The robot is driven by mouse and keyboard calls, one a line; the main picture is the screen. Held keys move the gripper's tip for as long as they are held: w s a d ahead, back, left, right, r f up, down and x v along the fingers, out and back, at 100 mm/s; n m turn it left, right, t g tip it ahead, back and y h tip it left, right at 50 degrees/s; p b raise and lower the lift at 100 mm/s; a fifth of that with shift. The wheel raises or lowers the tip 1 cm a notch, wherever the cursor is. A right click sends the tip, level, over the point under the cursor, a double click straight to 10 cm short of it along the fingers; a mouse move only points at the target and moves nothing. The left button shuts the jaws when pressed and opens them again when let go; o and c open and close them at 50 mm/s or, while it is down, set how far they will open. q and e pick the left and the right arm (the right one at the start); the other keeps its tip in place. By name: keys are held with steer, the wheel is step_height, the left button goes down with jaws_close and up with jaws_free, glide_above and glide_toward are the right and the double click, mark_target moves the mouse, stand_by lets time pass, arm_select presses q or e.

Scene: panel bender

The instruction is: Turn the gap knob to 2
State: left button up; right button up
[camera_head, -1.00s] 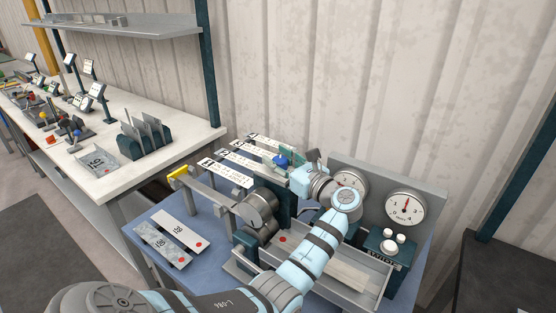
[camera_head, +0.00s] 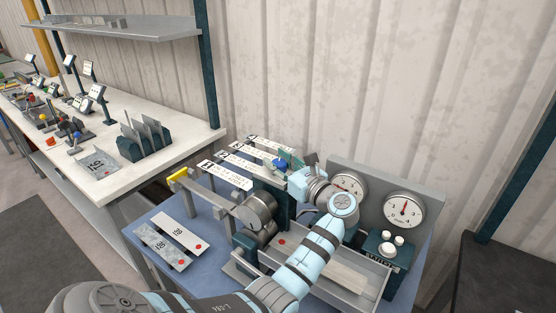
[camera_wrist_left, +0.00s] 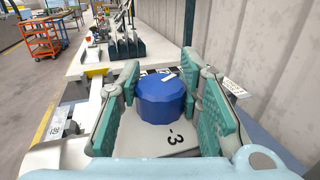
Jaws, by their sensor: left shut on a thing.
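The blue gap knob (camera_wrist_left: 162,100) stands in the middle of the left wrist view, on a pale dial plate (camera_wrist_left: 150,142). A "3" is printed on the plate on the near side of the knob. A white mark shows on the knob's far top edge; which number it points to I cannot tell. My left gripper (camera_wrist_left: 163,105) has its green fingers on both sides of the knob, shut on it. In the head view the knob (camera_head: 280,164) shows small beside my left gripper (camera_head: 287,164). My right gripper is not in view.
Two round gauges (camera_head: 404,209) stand behind my left arm on a grey panel. Labelled strips (camera_head: 181,231) lie on the blue table.

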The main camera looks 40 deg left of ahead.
arm_select(q)
steer(key=shift+s+r+m+t+h+p, duration=0.1)
steer(key=shift+m+t+h+p, duration=0.3)
steer(key=shift+m+t+p, duration=1.05)
steer(key=shift+t+p, duration=0.65)
steer(key=shift+p, duration=0.25)
steer(key=m+t+h, duration=0.1)
steer(key=t, duration=0.1)
steer(key=m+t+h, duration=0.1)
steer(key=shift+f+m+t+h, duration=0.2)
steer(key=shift+m+t+h, duration=0.15)
steer(key=shift+t+h, duration=0.05)
steer(key=m+t+h, duration=0.2)
steer(key=h, duration=0.1)
steer(key=m+t+h, duration=0.3)
steer(key=h, duration=0.1)
steer(key=shift+r+m, duration=0.1)
steer(key=shift+m, duration=0.2)
steer(key=shift+d+h, duration=0.1)
steer(key=shift+h, duration=0.2)
steer(key=o, duration=1.2)
